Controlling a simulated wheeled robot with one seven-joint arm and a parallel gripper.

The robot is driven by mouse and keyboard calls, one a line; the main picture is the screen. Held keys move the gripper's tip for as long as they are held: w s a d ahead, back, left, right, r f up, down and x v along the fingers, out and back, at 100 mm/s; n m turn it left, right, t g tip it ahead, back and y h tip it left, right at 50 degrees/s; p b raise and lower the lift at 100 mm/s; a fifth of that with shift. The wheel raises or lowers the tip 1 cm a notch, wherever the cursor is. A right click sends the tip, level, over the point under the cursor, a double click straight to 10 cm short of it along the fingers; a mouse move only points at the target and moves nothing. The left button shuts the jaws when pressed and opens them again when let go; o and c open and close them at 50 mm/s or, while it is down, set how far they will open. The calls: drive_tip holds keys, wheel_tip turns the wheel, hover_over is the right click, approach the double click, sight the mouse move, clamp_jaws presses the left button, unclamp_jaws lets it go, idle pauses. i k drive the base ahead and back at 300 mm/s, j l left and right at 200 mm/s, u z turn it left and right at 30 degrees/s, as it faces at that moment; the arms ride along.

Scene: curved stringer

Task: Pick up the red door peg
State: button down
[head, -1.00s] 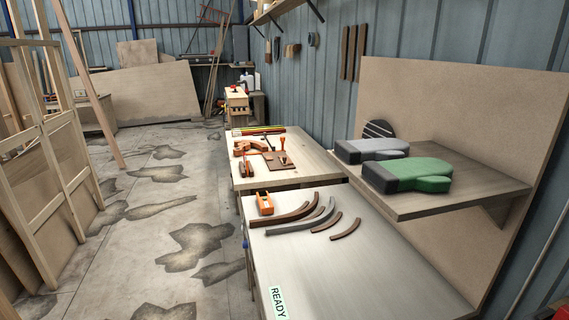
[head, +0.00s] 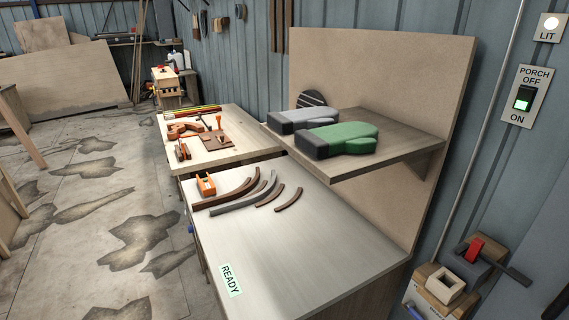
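A small red piece (head: 474,249), which looks like the red door peg, is at the lower right in the head view. It sits upright or slightly tilted at a grey block (head: 463,268) low by the wall. A dark bar (head: 510,268) lies beside it and sticks out to the right. I cannot tell whether the peg is in a hole or only resting there.
A workbench (head: 300,235) with curved strips (head: 243,197) and a READY label fills the middle. A shelf (head: 395,155) holds a green mitt (head: 345,138) and a grey mitt (head: 300,119). Open floor lies left.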

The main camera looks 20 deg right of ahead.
sight(477, 245)
drive_tip(key=z, duration=0.5)
drive_tip(key=i+j+z, duration=0.15)
drive_tip(key=j+z, duration=0.15)
drive_tip(key=i+j+z, duration=0.1)
drive_tip(key=j+z, duration=0.55)
drive_tip(key=j, duration=0.25)
drive_tip(key=j+z, duration=0.1)
drive_tip(key=j, duration=0.8)
drive_tip(key=i+j, duration=0.1)
drive_tip(key=j, duration=0.75)
drive_tip(key=i+z, duration=0.05)
